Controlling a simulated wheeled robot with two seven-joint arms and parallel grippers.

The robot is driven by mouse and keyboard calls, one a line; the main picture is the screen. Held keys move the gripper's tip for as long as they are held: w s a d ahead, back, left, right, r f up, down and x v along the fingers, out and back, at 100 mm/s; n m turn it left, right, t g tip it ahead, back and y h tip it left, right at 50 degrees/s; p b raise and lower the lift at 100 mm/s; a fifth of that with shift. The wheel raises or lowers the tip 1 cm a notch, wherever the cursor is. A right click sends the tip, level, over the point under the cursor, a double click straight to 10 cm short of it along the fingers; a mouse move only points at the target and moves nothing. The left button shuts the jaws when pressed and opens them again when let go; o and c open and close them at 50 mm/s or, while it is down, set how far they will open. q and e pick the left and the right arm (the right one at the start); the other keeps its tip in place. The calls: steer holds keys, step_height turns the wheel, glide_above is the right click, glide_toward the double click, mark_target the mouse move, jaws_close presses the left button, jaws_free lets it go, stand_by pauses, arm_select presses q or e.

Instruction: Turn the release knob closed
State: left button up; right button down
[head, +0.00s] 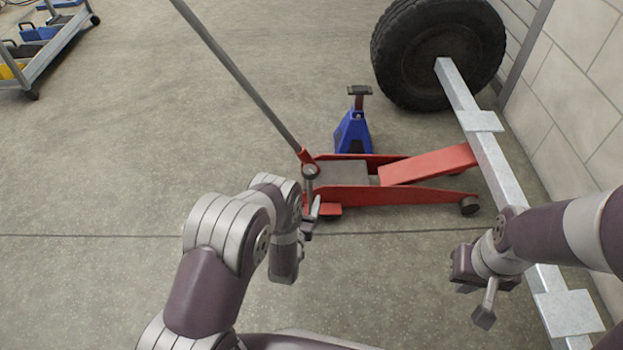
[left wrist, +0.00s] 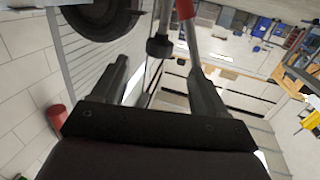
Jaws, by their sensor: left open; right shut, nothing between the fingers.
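The red floor jack (head: 400,190) stands on the floor, with its long grey handle (head: 240,80) rising to the upper left from a red socket (head: 307,156). In the left wrist view, a dark knob (left wrist: 159,47) on a thin stem shows between and just beyond my left fingers, beside the red socket (left wrist: 185,9). My left gripper (head: 313,207) is open at the jack's handle end; whether a finger touches the knob I cannot tell. In the head view the knob is not clear. My right gripper (head: 486,308) is shut and empty, away from the jack at the lower right.
A blue jack stand (head: 353,132) stands behind the jack. A grey trailer beam (head: 487,150) with a black tyre (head: 438,45) runs along the right, near the right arm and the white wall (head: 570,75). A cart (head: 50,45) stands far left. The left floor is clear.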

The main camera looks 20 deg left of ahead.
mark_target(311, 166)
arm_select(q)
steer(key=shift+t, duration=0.3)
steer(key=w+b, duration=0.2)
steer(key=w, duration=0.2)
steer(key=w+b, duration=0.2)
steer(key=w, duration=0.2)
steer(key=w+b, duration=0.3)
steer(key=w, duration=0.1)
steer(key=shift+w+a+r, duration=0.2)
steer(key=shift+a+r, duration=0.05)
steer(key=shift+a, duration=0.1)
steer(key=shift+w+r, duration=0.1)
steer(key=shift+w, duration=0.1)
steer(key=shift+r, duration=0.1)
steer(key=c, duration=1)
